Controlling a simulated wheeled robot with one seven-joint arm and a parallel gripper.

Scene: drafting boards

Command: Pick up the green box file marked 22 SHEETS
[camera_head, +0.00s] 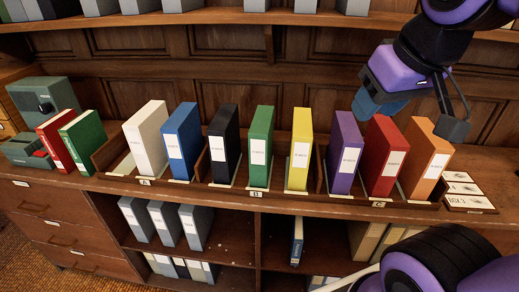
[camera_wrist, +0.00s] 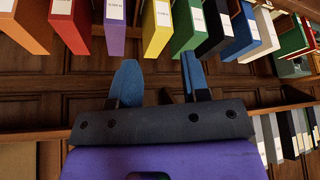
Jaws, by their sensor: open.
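Two green box files are in view, and I cannot read the small print on either label. One green file (camera_head: 262,122) stands upright in the middle section of the wooden rack, between a black and a yellow file; it also shows in the wrist view (camera_wrist: 183,40). The other green file (camera_head: 88,132) stands left of the rack beside a red one, and in the wrist view (camera_wrist: 291,41) at the upper right. My gripper (camera_head: 378,104) is above and behind the purple and red files, right of the rack's green file. In the wrist view its blue fingers (camera_wrist: 159,65) are apart, with nothing between.
The wooden rack (camera_head: 225,192) also holds white, blue, purple, red and orange files, close together. A grey-green device (camera_head: 45,100) stands at the left end. Small cards (camera_head: 466,188) lie at the right end. A shelf (camera_head: 200,17) with grey files runs above; more files fill shelves below.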

